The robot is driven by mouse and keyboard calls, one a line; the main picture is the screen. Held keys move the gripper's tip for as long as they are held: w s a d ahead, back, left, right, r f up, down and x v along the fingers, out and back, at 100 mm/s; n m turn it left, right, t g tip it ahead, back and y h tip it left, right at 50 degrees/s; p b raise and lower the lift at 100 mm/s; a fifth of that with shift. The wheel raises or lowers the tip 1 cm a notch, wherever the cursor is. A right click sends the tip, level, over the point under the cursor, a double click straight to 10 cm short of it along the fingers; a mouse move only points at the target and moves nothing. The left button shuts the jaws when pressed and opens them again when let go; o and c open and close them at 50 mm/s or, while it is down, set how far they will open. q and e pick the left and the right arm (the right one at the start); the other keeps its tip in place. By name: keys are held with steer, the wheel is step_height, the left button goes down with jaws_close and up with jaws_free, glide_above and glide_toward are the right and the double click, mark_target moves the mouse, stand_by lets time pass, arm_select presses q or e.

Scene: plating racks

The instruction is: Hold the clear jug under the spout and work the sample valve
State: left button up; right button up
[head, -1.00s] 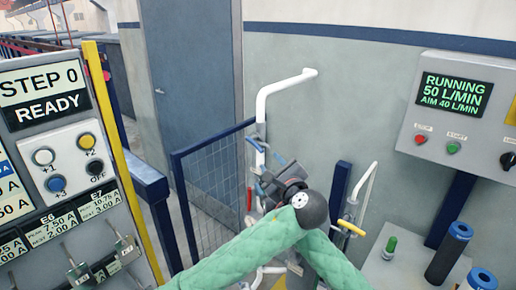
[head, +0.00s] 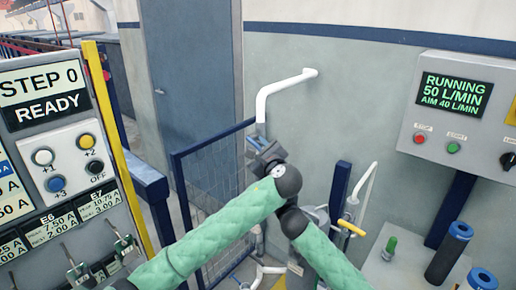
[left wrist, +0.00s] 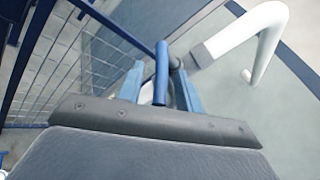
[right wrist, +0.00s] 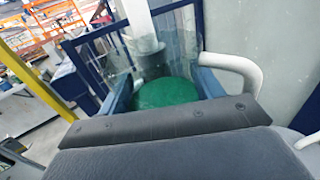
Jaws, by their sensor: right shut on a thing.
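The clear jug (right wrist: 184,48) shows in the right wrist view between the fingers of my right gripper (right wrist: 163,88), which is shut on it. A round green area shows inside it; I cannot tell if it is liquid or the jug's floor. A pale vertical pipe (right wrist: 137,24) stands at the jug. In the head view the jug is hidden behind my arms. My left gripper (left wrist: 160,72) is open, with the blue valve lever (left wrist: 160,78) between its fingers and gaps beside it. In the head view my left gripper (head: 256,146) is by the lower end of the white pipe (head: 272,92).
A blue mesh gate (head: 205,175) stands left of the pipe. At right, a panel (head: 450,105) reads RUNNING 50 L/MIN, AIM 40 L/MIN. The STEP 0 READY board (head: 90,75) stands close at left.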

arm_select(q)
jaws_close()
steer(key=shift+s+d+r+n+g+h, duration=0.15)
steer(key=shift+r+n+g+h, duration=0.15)
steer(key=shift+g, duration=0.2)
steer(key=shift+r+n+g+h, duration=0.3)
steer(key=shift+g+h, duration=0.1)
steer(key=shift+g, duration=0.2)
steer(key=shift+r+n+g+h, duration=0.2)
steer(key=shift+n+g+h, duration=0.15)
steer(key=shift+g, duration=0.25)
jaws_free()
steer(key=v, duration=1.2)
